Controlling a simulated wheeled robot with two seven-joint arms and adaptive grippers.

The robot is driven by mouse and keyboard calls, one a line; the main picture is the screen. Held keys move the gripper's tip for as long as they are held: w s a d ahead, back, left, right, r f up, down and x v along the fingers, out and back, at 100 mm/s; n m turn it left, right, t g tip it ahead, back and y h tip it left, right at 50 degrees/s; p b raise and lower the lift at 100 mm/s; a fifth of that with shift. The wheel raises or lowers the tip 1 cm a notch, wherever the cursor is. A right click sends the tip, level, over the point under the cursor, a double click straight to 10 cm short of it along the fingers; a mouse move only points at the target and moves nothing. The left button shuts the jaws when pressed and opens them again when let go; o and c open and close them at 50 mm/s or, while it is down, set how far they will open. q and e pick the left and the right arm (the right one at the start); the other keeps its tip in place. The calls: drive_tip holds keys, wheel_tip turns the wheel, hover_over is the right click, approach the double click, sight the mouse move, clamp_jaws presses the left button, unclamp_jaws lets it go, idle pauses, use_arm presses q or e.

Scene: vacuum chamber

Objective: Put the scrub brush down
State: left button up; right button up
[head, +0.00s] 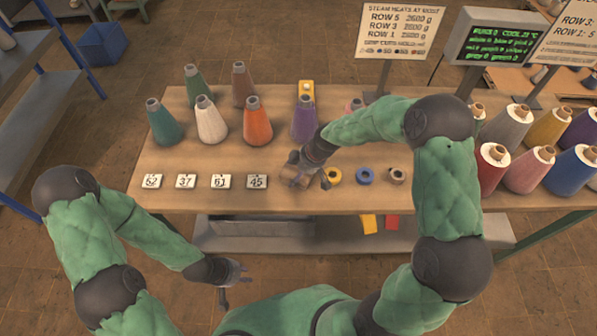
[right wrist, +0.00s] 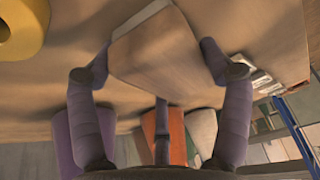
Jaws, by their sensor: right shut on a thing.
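The scrub brush (head: 291,178) shows as a tan wooden block near the front middle of the table. It also fills the upper middle of the right wrist view (right wrist: 155,50). My right gripper (head: 306,176) is shut on it, with a finger on each side of the block in the right wrist view (right wrist: 157,62). Its bristles are not visible, and I cannot tell whether it touches the tabletop. My left gripper (head: 238,283) is empty in front of the table, low down, with its fingers apart.
The wooden table (head: 180,200) holds numbered cards (head: 221,181) left of the brush and tape rolls (head: 364,175) close on its right. Several yarn cones (head: 258,125) stand behind. Signs (head: 398,28) and a screen (head: 500,45) rise at the back right. A narrow bare strip lies along the front edge.

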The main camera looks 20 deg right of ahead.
drive_tip(key=shift+f, duration=0.1)
drive_tip(key=shift+s+f+b, duration=0.1)
drive_tip(key=shift+f+b, duration=0.1)
drive_tip(key=shift+b, duration=0.15)
drive_tip(key=o, duration=1.1)
drive_tip(key=shift+f, duration=0.1)
drive_tip(key=shift+c, duration=0.2)
drive_tip(key=shift+r+p, duration=0.35)
drive_tip(key=shift+r, duration=0.05)
drive_tip(key=p+v, duration=0.2)
drive_tip(key=v, duration=1)
drive_tip(key=shift+p, duration=0.4)
